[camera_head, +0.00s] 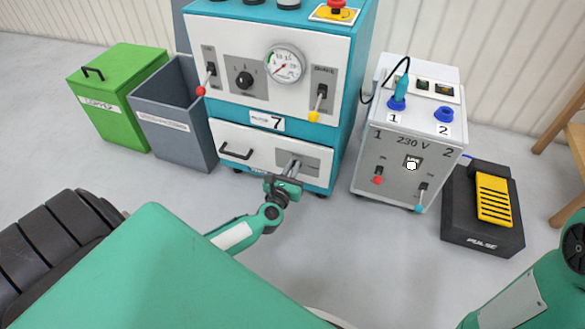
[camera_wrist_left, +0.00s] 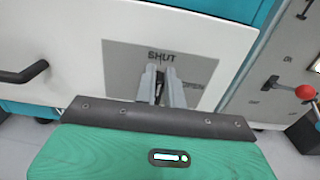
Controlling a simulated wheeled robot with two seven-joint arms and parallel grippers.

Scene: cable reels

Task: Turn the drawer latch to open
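The drawer latch (camera_wrist_left: 160,84) is a narrow dark handle on a grey plate (camera_wrist_left: 122,72) on the white drawer front (camera_head: 232,136). The plate reads SHUT at its top and OPEN at its right, and the latch points up toward SHUT. My left gripper (camera_head: 293,168) is at the plate, and its two grey fingers stand close together on either side of the latch in the left wrist view (camera_wrist_left: 161,76). They appear shut on it and hide most of it. The drawer looks closed. My right gripper is out of view.
A black drawer handle (camera_head: 236,152) is left of the plate. The teal and white machine (camera_head: 225,45) rises above. A green bin (camera_head: 115,95) and grey bin (camera_head: 175,110) stand left. A 230 V box (camera_head: 400,165) and black pedal (camera_head: 480,210) stand right.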

